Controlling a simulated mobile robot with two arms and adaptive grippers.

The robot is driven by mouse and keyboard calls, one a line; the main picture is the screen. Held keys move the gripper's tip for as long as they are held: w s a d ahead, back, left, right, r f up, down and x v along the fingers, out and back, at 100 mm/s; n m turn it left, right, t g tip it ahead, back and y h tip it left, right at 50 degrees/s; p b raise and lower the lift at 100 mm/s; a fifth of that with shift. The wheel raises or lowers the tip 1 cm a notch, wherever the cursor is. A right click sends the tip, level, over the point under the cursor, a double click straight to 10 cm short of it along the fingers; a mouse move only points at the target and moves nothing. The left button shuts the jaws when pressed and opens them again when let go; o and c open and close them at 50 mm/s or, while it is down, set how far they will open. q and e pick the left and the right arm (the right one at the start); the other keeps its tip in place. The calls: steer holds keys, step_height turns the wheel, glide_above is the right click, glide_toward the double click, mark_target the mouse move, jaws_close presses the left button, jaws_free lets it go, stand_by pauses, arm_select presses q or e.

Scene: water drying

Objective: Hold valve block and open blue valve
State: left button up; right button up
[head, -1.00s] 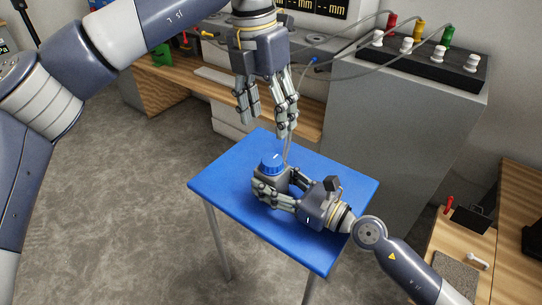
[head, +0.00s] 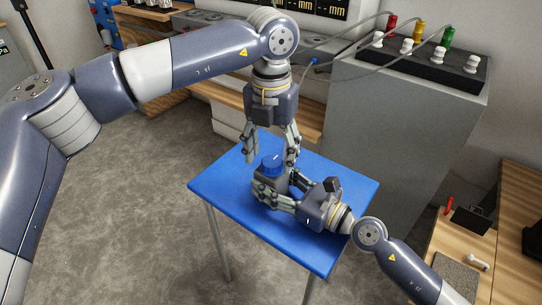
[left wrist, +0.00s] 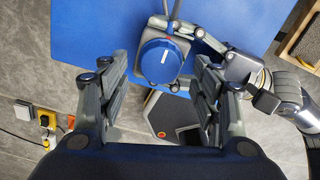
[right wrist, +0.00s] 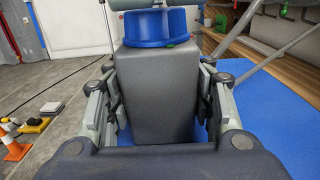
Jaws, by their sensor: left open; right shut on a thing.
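The blue valve (head: 272,163) is a round knob with a white mark on top of the grey valve block (right wrist: 160,95). The block stands upright on the blue table (head: 225,199). My right gripper (head: 270,190) is shut on the block from its sides, as the right wrist view shows. My left gripper (head: 271,155) is open and points down just above the valve. In the left wrist view the valve (left wrist: 160,62) lies between and slightly beyond the open fingers, apart from them. In the head view the left fingers partly overlap the block's surroundings.
A grey cabinet (head: 385,135) stands behind the table, with a dark panel (head: 425,60) of white knobs and coloured fittings. Thin grey hoses run from it. A wooden bench (head: 465,240) is at the right. The rest of the blue tabletop is clear.

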arm_select(q)
steer(key=shift+f, duration=0.75)
steer(key=c, duration=1.1)
steer(key=shift+m, duration=0.3)
steer(key=m, duration=0.6)
steer(key=shift+w+a, duration=0.15)
steer(key=m, duration=0.3)
steer(key=shift+m, duration=0.4)
steer(key=shift+w+m, duration=0.2)
steer(key=shift+m, duration=1.5)
